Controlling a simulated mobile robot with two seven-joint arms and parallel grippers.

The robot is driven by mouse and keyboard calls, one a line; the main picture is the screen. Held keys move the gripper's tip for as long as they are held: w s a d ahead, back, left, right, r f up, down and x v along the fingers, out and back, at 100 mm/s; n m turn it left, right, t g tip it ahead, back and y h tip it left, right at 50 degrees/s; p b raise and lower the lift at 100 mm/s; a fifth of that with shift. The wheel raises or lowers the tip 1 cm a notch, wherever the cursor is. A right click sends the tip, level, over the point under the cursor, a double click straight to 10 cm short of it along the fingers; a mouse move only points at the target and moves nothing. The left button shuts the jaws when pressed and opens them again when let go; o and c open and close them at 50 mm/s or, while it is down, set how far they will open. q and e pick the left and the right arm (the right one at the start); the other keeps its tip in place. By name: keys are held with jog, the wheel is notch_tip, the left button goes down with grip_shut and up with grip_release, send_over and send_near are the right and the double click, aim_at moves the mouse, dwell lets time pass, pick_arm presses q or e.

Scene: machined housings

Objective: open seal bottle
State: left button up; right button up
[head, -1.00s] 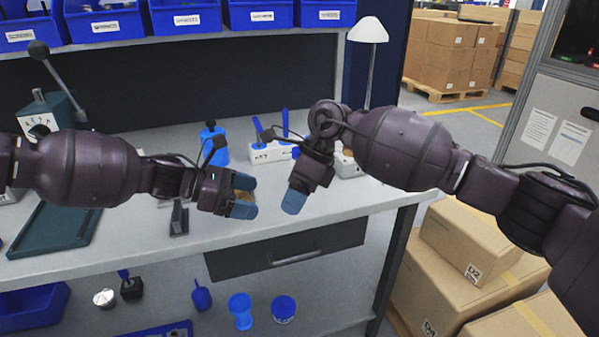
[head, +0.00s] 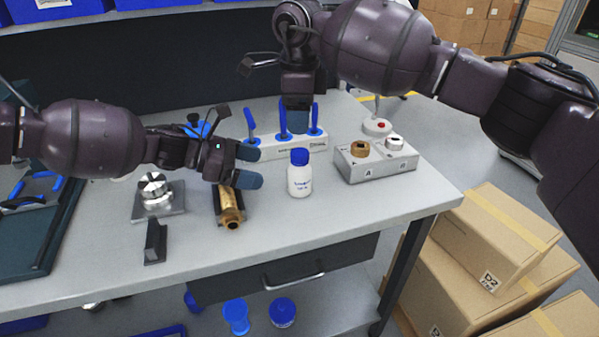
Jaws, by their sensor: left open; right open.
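The seal bottle (head: 300,181) is a small white bottle with a blue cap (head: 299,157) and dark print. It stands upright on the grey workbench, with the cap on it. My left gripper (head: 256,168) is open and empty, with blue fingertips, just left of the bottle and apart from it. My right gripper (head: 296,120) is open and points down behind and above the bottle, in front of the rack with blue handles. It is apart from the bottle, and its fingers overlap in this view.
A white rack with blue-handled tools (head: 300,145) stands behind the bottle. A grey box marked A and B (head: 378,160) is to its right. A brass part (head: 230,212) lies in a dark holder at left, near a silver part (head: 155,188). The bench front (head: 370,222) is clear.

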aim_at(294, 176)
pick_arm(q)
jog(key=x, duration=0.9)
jog(key=shift+d+f, duration=0.15)
jog(key=shift+d, duration=0.2)
pick_arm(e)
jog(key=shift+s, duration=0.1)
